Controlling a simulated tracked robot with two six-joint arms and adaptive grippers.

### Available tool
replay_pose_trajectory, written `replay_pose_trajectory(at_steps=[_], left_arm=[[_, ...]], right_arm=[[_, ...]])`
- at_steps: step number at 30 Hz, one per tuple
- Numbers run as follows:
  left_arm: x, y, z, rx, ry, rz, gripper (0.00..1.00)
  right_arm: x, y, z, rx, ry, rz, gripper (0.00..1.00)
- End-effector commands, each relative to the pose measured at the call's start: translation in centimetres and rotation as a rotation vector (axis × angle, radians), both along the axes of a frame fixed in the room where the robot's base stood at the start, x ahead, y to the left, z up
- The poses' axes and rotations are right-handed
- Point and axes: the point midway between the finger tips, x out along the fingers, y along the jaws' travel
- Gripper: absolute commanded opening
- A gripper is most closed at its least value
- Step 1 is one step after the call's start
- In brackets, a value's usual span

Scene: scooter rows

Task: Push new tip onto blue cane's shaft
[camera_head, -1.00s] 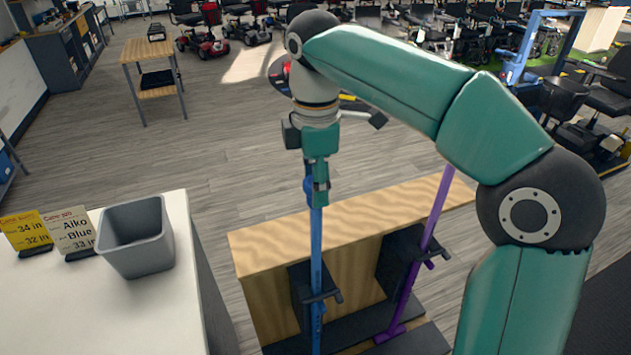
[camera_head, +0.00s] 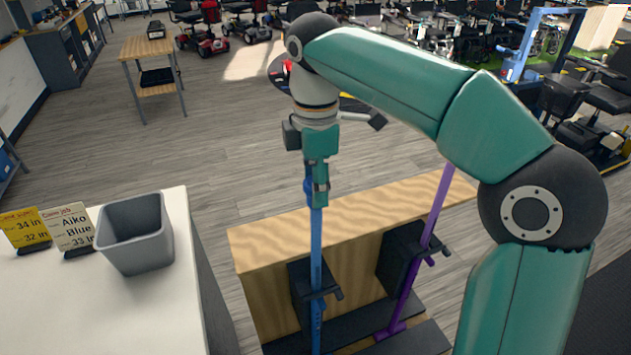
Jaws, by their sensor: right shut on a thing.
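The blue cane's shaft (camera_head: 316,255) stands upright in a black holder at the front of the wooden stand. My right gripper (camera_head: 317,198) points straight down over the shaft's upper end and is shut. A small darker blue piece (camera_head: 308,187) shows at its fingers, in line with the shaft. I take this as the new tip, but the fingers hide most of it. How far it sits on the shaft cannot be seen. My left gripper is not in view.
A purple cane (camera_head: 431,219) leans in the right black holder (camera_head: 398,262) of the wooden stand (camera_head: 262,240). At left, a white counter (camera_head: 50,310) carries a grey bin (camera_head: 137,249) and two cards, one reading "Aiko Blue 33 in" (camera_head: 72,228). Open floor lies behind.

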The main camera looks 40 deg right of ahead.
Motion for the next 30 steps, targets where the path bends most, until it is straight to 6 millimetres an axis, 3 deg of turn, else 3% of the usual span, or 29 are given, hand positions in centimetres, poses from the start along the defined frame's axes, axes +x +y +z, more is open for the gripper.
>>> replay_pose_trajectory(at_steps=[26,27,30], left_arm=[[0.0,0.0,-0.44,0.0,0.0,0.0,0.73],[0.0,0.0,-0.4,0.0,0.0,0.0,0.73],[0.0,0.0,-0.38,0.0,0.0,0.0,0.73]], right_arm=[[-0.02,-0.01,-0.74,0.0,0.001,0.0,0.13],[-0.02,-0.01,-0.71,0.0,0.001,0.0,0.48],[-0.02,0.0,-0.7,0.0,0.001,0.0,0.65]])
